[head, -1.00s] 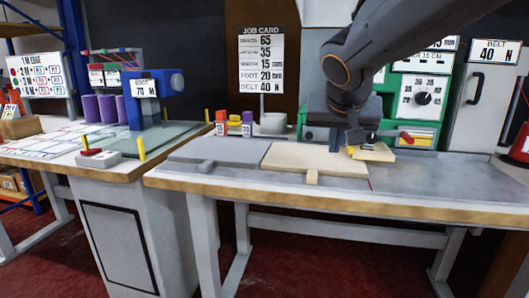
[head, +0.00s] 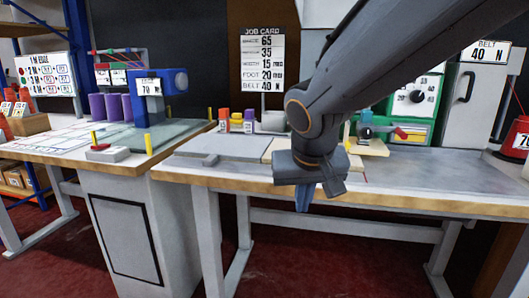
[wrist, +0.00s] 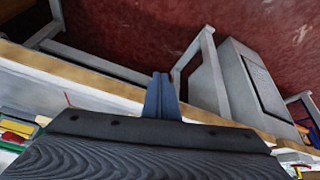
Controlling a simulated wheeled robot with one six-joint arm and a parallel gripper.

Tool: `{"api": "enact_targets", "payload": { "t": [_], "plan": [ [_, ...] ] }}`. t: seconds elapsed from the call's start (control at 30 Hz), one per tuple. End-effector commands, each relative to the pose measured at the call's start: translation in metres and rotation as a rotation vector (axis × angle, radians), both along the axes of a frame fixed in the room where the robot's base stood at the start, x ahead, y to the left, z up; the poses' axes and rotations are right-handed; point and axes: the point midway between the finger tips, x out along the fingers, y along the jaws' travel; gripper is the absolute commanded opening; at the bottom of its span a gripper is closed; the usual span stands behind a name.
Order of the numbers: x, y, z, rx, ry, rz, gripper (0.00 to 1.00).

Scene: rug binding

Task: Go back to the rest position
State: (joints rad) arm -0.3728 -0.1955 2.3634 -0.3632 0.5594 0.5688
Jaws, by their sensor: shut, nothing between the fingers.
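My gripper (head: 304,196) hangs in front of the right bench's front edge in the head view, fingers pointing down. Its blue fingers are together with nothing between them. They also show in the wrist view (wrist: 161,98), pressed side by side, above the bench edge and the red floor. My arm crosses the upper right of the head view and hides part of the bench top and the green machine.
The right bench (head: 440,178) has a grey plate (head: 220,146) and a cream board, partly hidden by my arm. A green machine (head: 424,110) stands behind. The left bench (head: 50,148) carries a blue device (head: 150,98). Red floor (head: 300,255) in front is open.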

Motion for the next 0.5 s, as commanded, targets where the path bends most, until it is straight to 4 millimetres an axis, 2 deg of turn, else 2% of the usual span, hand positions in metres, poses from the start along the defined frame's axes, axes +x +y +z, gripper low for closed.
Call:
{"api": "enact_targets", "payload": {
  "t": [0.03, 0.2, 0.5],
  "plan": [
    [-0.015, 0.011, -0.016, -0.007, 0.045, 0.043, 0.00],
    [-0.068, 0.043, -0.063, -0.026, 0.194, 0.198, 0.00],
    [-0.139, 0.069, -0.109, -0.043, 0.364, 0.383, 0.00]
  ]
}}
